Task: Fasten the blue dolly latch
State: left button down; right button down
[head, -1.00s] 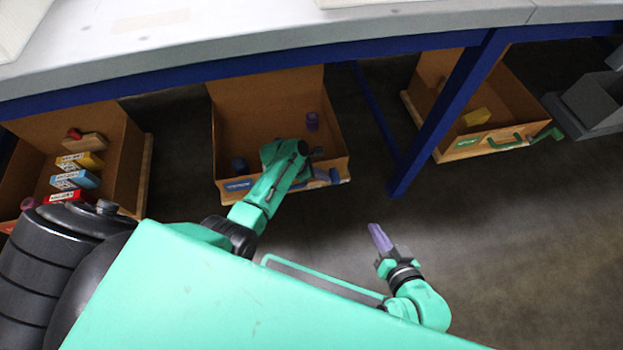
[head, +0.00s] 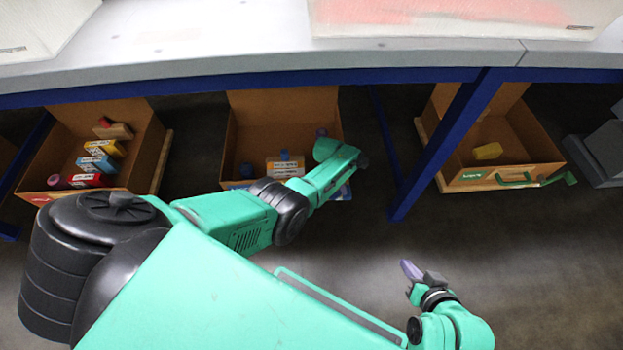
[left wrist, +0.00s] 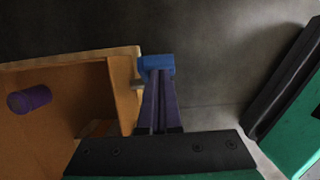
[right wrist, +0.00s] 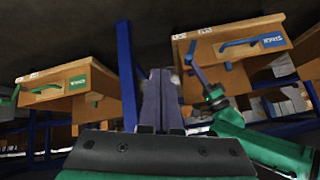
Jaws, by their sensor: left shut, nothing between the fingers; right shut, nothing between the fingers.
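The middle dolly (head: 262,115) is an open brown box under the table. Its blue latch (left wrist: 155,65) is at the box's front corner in the left wrist view. My left gripper (left wrist: 158,95) is shut, with its fingertips right at the blue latch; I cannot tell whether they touch. In the head view my left arm covers the box's right front corner and hides the fingers. In the right wrist view my left gripper (right wrist: 198,65) reaches up beside the dolly front with the blue handle (right wrist: 238,42). My right gripper (head: 411,271) is shut and empty over the floor.
A left dolly (head: 150,150) holds several coloured boxes. A blue table leg (head: 432,150) stands between the middle and right dollies. The floor in front is clear.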

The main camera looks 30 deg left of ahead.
pick_arm(q)
jog(key=shift+w+d, duration=0.1)
jog(key=shift+d, duration=0.1)
pick_arm(e)
jog(key=shift+a+f, duration=0.15)
jog(key=shift+a, duration=0.1)
